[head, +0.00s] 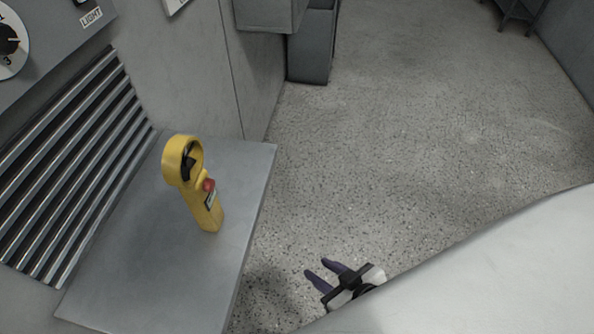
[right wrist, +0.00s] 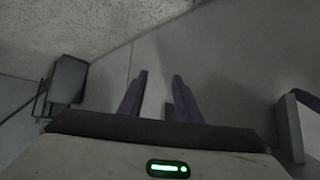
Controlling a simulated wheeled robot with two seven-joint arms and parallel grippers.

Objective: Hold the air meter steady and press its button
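The yellow air meter (head: 202,208) stands upright on a grey metal shelf (head: 150,270) in the head view, with a round ring-shaped top and a red button (head: 209,185) on its body facing right. My right gripper (head: 321,269) is in the lower middle of the head view, over the floor to the right of the shelf and apart from the meter. Its two purple fingers are spread with nothing between them. They also show apart and empty in the right wrist view (right wrist: 158,90). The meter does not show in the right wrist view.
A slatted grille (head: 75,160) and a panel with a dial (head: 10,42) stand behind and left of the shelf. A grey bin-like box (head: 311,48) is at the back wall. The speckled floor (head: 420,130) right of the shelf is clear.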

